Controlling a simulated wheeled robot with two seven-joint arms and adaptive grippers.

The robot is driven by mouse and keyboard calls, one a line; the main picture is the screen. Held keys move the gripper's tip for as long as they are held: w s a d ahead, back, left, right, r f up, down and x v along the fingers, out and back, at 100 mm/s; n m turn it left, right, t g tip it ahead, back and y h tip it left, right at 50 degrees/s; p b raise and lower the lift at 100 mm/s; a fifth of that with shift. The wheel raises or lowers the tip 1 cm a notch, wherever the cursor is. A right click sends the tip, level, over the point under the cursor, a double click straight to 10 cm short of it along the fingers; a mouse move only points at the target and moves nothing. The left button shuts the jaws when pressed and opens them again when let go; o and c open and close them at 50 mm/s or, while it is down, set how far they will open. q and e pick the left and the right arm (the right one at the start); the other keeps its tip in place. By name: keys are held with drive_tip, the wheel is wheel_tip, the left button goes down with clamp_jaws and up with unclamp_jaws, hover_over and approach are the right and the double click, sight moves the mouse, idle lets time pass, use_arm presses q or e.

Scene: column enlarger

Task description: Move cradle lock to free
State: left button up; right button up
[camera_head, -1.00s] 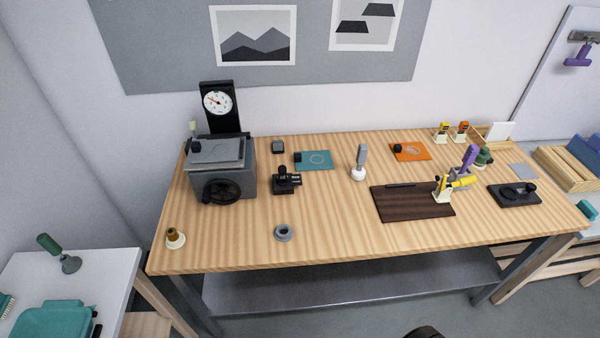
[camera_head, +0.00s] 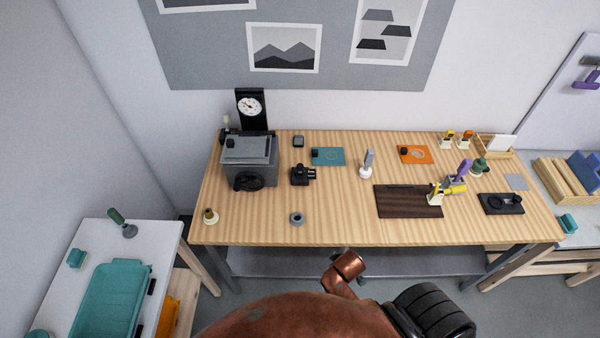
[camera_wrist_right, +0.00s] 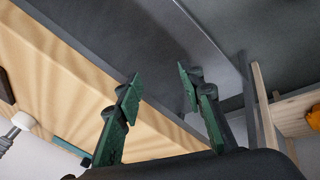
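No part is marked clearly enough for me to tell which is the cradle lock. On the bench (camera_head: 330,225), a purple lever-like handle (camera_head: 463,168) stands near a yellow part (camera_head: 456,188) at the right end. A grey box (camera_head: 249,160) with a black handwheel (camera_head: 248,180) stands at the left end, a round dial (camera_head: 249,106) on a black column behind it. My right gripper (camera_wrist_right: 160,85) is open and empty in the right wrist view, its green fingers apart by the bench's edge. It is not seen in the head view. My left gripper is not in view.
A dark board (camera_head: 407,204) and a black tray (camera_head: 501,204) lie on the bench's right half. A grey ring (camera_head: 297,218) lies near the front edge. A side table (camera_head: 95,235) with a teal tray (camera_head: 110,298) stands at left.

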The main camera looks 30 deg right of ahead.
wheel_tip(320, 180, up, 6)
drive_tip(key=w+n+p, duration=0.1)
drive_tip(key=p, duration=0.1)
drive_tip(key=n+t+h+p, duration=0.1)
drive_tip(key=n+t+h, duration=0.55)
drive_tip(key=n, duration=1.75)
approach(300, 167)
drive_tip(key=d+t+y, duration=0.1)
drive_tip(key=y, duration=0.1)
drive_tip(key=b+x, duration=0.3)
drive_tip(key=x, duration=0.1)
drive_tip(key=b+x, duration=0.4)
drive_tip(key=shift+d, duration=0.3)
drive_tip(key=shift+w+d+h+p, duration=0.1)
drive_tip(key=shift+d+h+p, duration=0.05)
drive_tip(key=shift+h+p, duration=0.15)
drive_tip(key=shift+c, duration=0.4)
